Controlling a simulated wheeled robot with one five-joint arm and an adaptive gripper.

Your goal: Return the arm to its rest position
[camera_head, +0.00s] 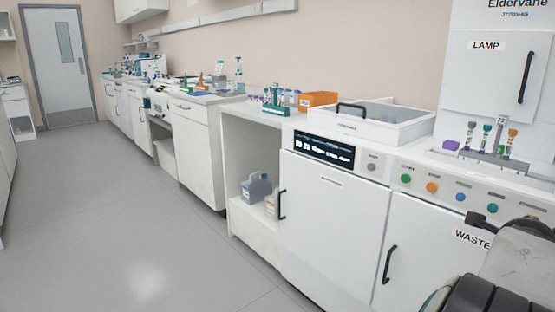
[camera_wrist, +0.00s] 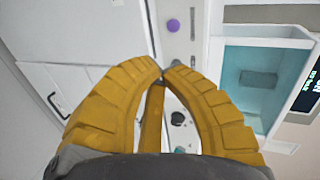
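My gripper (camera_wrist: 163,72) has yellow ribbed fingers. In the wrist view their tips meet, and I see nothing held between them. Below the tips, through the gap between the fingers, a pale panel with a dark round part shows. In the head view, part of my own arm is at the lower right corner, in front of the white machine with the WASTE door (camera_head: 432,245). The gripper's fingers do not show there.
A rack with several capped tubes (camera_head: 492,143) stands on the machine top at right. A lidded bin (camera_head: 372,124) and an orange box (camera_head: 318,99) stand to its left. In the wrist view, a teal-windowed box (camera_wrist: 252,78) is right of the fingers. The floor at left is clear.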

